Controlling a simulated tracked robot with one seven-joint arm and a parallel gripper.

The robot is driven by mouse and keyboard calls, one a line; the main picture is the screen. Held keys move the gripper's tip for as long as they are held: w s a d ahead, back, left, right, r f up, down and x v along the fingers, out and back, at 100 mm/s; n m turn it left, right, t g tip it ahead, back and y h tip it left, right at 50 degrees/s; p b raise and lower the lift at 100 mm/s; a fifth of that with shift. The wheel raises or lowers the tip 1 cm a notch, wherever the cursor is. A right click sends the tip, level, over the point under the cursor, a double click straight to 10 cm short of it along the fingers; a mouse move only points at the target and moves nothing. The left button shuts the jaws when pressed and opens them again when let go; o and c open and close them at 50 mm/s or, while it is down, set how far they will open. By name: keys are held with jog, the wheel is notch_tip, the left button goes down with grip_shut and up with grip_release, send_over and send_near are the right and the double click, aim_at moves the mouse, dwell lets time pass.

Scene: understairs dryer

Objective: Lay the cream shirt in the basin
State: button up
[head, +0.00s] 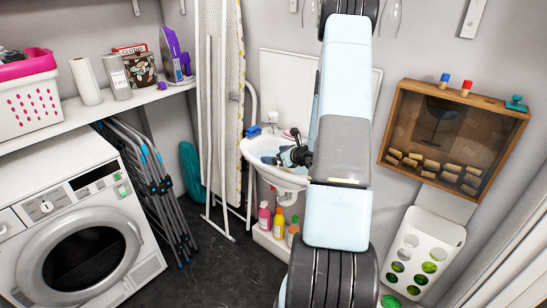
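The white basin (272,177) is on the back wall in the middle of the head view, with some light blue inside it. My gripper (284,157) is small and dark, at the right side of the basin and over its bowl. My arm hides the basin's right part and much of the gripper. I cannot tell whether the fingers are open or shut, or whether they hold anything. I cannot make out a cream shirt anywhere in this view.
A washer or dryer (75,235) stands at left, under a shelf with a white basket (28,103). An ironing board (225,90) leans left of the basin. Bottles (264,215) stand below the basin. A cork-filled wooden case (450,140) hangs at right. Dark floor is clear at centre left.

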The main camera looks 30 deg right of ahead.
jog(key=v, duration=1.3)
jog(key=shift+s+r, duration=0.15)
jog(key=shift+s, duration=0.25)
jog(key=s+a+r+n+g+y, duration=0.2)
jog(key=a+r+n+g+y, duration=0.15)
jog(key=a+r+n, duration=0.6)
jog(key=s+a+r+n+g+y, duration=0.2)
jog(key=a+r+n+g, duration=0.4)
jog(key=a, duration=0.6)
jog(key=s+a+r+n+t+h, duration=0.1)
jog(key=s+a+r+n+h, duration=0.1)
jog(key=s+r+n+h, duration=0.2)
jog(key=s+a+r+n+t+h, duration=0.1)
jog(key=s+a+r+n+h, duration=0.2)
jog(key=s+r+n+h, duration=0.2)
jog(key=shift+s+r+n, duration=1.8)
jog(key=shift+s+n, duration=1.35)
jog(key=shift+n, duration=1)
